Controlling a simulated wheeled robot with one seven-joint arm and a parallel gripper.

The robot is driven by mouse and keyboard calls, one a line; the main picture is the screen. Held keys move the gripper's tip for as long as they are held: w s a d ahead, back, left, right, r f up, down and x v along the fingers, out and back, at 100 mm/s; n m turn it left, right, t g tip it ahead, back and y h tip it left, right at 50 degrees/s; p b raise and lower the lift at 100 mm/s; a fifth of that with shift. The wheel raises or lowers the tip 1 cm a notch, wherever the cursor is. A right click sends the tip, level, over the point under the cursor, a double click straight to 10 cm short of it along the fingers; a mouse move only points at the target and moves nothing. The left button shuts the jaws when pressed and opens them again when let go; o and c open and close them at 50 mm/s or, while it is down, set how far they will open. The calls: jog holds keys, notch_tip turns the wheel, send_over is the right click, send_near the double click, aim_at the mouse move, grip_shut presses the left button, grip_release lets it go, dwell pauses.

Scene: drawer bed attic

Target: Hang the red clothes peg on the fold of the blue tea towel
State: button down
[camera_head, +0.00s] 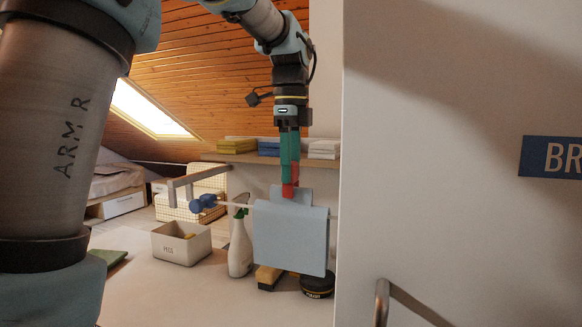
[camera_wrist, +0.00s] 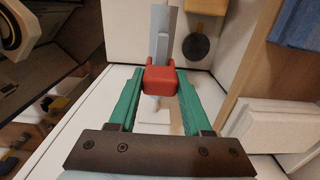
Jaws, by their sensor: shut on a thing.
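The red clothes peg (camera_head: 288,190) is held between the green fingers of my gripper (camera_head: 289,165), which points straight down. In the wrist view the peg (camera_wrist: 160,78) fills the gap between both fingertips (camera_wrist: 159,85). The pale blue tea towel (camera_head: 291,240) hangs folded over a rail just below. The peg's lower end is at the towel's top fold, near its middle. I cannot tell whether the peg touches or straddles the fold. A grey-blue strip (camera_wrist: 164,22), seemingly the towel, runs behind the peg in the wrist view.
A white peg box (camera_head: 181,246) and a spray bottle (camera_head: 240,250) stand left of the towel. A yellow block (camera_head: 268,276) and a black round tin (camera_head: 318,286) lie beneath it. A shelf (camera_head: 232,157) with folded cloths is behind. A white wall (camera_head: 450,130) closes the right side.

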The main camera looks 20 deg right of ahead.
jog(key=shift+f, duration=0.15)
jog(key=shift+c, duration=1.3)
grip_release()
